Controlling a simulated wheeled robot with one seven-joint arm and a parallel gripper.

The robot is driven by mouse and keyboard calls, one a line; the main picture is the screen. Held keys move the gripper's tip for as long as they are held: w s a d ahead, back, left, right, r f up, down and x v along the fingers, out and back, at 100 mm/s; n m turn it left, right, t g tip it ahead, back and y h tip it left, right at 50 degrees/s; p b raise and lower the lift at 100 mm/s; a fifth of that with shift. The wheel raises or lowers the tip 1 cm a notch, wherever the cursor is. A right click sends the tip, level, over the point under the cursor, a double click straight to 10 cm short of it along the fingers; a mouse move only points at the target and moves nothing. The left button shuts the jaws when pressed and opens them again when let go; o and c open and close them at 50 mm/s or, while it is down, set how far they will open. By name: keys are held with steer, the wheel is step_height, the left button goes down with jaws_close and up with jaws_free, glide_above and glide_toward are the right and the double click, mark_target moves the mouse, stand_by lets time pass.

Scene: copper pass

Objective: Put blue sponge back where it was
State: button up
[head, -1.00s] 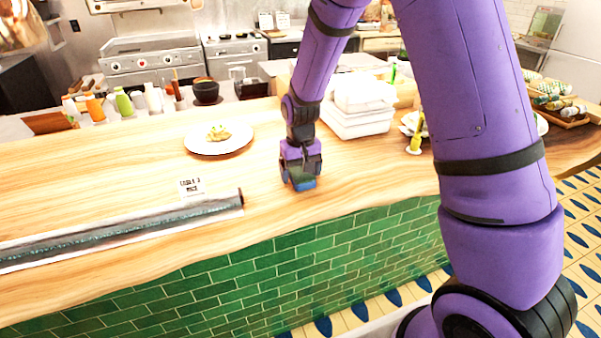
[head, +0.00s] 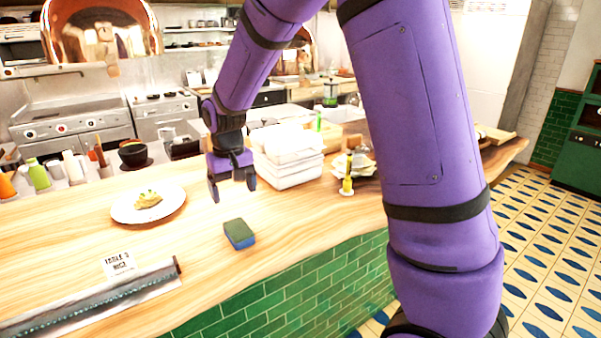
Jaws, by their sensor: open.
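The blue sponge (head: 239,234), with a dark green top face, lies flat on the wooden counter (head: 205,260) near its front edge. My gripper (head: 234,192) is open and empty. It hangs above the counter, behind and a little above the sponge in the picture, apart from it. The whole sponge is visible.
A plate of food (head: 149,203) stands left of the sponge. White stacked containers (head: 288,160) stand close to the right of my gripper. A yellow bottle (head: 347,184) is further right. A sign card (head: 118,264) and a long wrapped roll (head: 95,300) lie front left.

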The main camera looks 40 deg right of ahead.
steer(key=s+d+r+t, duration=0.1)
steer(key=s+d+r, duration=0.2)
steer(key=s+r, duration=0.45)
steer(key=s+d+r+t, duration=0.2)
steer(key=s+r, duration=0.2)
steer(key=s, duration=0.6)
steer(key=s+d+r+t, duration=0.1)
steer(key=s+r, duration=0.3)
steer(key=s, duration=0.7)
steer(key=shift+s+d+r+t, duration=0.3)
steer(key=shift+d+r+t, duration=0.1)
steer(key=shift+t, duration=0.2)
